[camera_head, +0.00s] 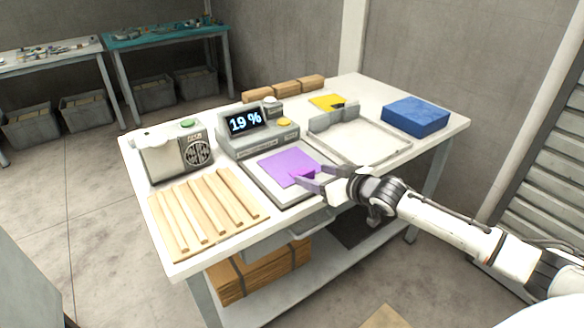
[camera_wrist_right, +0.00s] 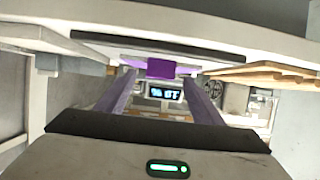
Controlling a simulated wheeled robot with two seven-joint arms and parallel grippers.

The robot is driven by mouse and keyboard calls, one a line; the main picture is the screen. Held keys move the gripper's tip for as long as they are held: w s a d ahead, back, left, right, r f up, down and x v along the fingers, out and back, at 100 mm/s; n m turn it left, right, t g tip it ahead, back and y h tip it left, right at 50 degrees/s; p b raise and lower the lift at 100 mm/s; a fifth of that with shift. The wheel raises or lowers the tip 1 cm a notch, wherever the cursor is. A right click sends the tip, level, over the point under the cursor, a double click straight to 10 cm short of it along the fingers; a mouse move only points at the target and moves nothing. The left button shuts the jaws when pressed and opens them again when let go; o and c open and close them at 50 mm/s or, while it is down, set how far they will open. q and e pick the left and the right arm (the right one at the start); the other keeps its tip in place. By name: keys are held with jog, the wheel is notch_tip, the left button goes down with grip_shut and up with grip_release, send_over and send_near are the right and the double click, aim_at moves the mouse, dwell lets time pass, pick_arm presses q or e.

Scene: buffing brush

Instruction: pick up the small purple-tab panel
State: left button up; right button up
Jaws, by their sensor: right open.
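The small purple-tab panel (camera_head: 288,165) lies flat on a light plate in front of the display unit on the table. Its purple tab (camera_wrist_right: 161,68) shows in the right wrist view, between and ahead of the two fingers. My right gripper (camera_head: 308,182) is open at the panel's front right edge, with one finger to each side of the tab. In the right wrist view my right gripper (camera_wrist_right: 160,100) has nothing clamped between its fingers. Whether a finger touches the panel cannot be told. My left gripper is not in view.
The display unit (camera_head: 245,121) reads 19 %. A slatted wooden rack (camera_head: 205,212) lies left of the panel, with a grey device (camera_head: 175,152) behind it. An empty tray (camera_head: 365,142) lies to the right, near a blue block (camera_head: 415,115). A yellow panel (camera_head: 326,102) lies behind.

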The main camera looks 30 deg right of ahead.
jog(key=shift+x, duration=1.2)
jog(key=c, duration=1.3)
